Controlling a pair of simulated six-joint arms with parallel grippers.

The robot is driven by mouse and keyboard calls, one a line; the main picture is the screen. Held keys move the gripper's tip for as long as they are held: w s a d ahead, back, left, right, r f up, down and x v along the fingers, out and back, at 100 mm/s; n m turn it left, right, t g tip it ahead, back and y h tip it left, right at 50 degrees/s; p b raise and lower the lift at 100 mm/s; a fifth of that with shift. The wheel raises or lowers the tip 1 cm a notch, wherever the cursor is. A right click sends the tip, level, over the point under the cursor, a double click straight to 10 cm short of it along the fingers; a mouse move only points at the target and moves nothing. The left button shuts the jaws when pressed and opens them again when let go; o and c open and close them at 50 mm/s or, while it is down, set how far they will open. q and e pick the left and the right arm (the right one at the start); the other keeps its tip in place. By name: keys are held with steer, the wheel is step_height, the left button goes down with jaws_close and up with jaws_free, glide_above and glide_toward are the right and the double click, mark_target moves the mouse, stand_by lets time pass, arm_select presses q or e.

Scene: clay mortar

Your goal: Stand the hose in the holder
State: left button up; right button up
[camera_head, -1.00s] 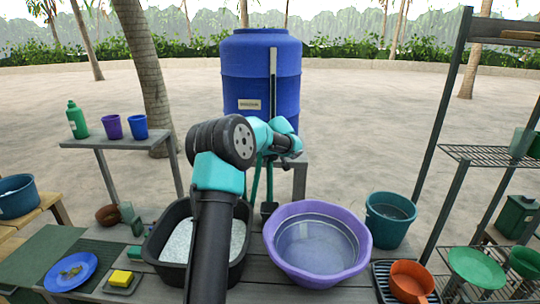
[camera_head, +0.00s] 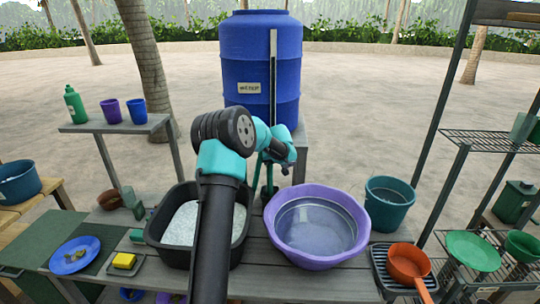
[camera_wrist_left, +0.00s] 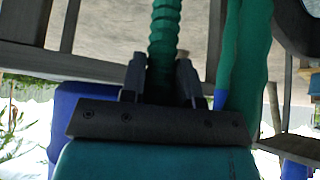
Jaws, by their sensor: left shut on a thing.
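In the left wrist view a ribbed green hose (camera_wrist_left: 165,35) runs between the two fingers of my left gripper (camera_wrist_left: 162,82), which is shut on it. A second, smoother green length (camera_wrist_left: 245,55) passes to the right of the fingers. In the head view my left arm reaches forward over the dark tub, and its wrist bends to the right in front of the blue barrel (camera_head: 240,65). The gripper's fingers are hard to make out there. I cannot clearly pick out the holder in either view. My right gripper is not in view.
A purple basin of water (camera_head: 316,226) stands right of the dark tub (camera_head: 168,245), with a teal bucket (camera_head: 388,203) behind it. An orange pan (camera_head: 406,262) sits at front right. A wire shelf stands at right. A small table (camera_head: 125,126) with cups stands at left.

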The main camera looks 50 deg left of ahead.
mark_target(271, 165)
arm_select(q)
steer(key=shift+f, duration=1.85)
steer(key=o, duration=1)
steer(key=shift+c, duration=0.2)
steer(key=shift+o, duration=0.5)
steer(key=o, duration=0.7)
steer(key=shift+a+r+v, duration=0.1)
steer(key=shift+a+v, duration=0.05)
steer(key=shift+v, duration=1.6)
steer(key=shift+a+r+v, duration=0.1)
steer(key=shift+v, duration=1.7)
steer(key=shift+a+r+v, duration=0.1)
steer(key=shift+a+v, duration=0.05)
steer(key=shift+v, duration=1.6)
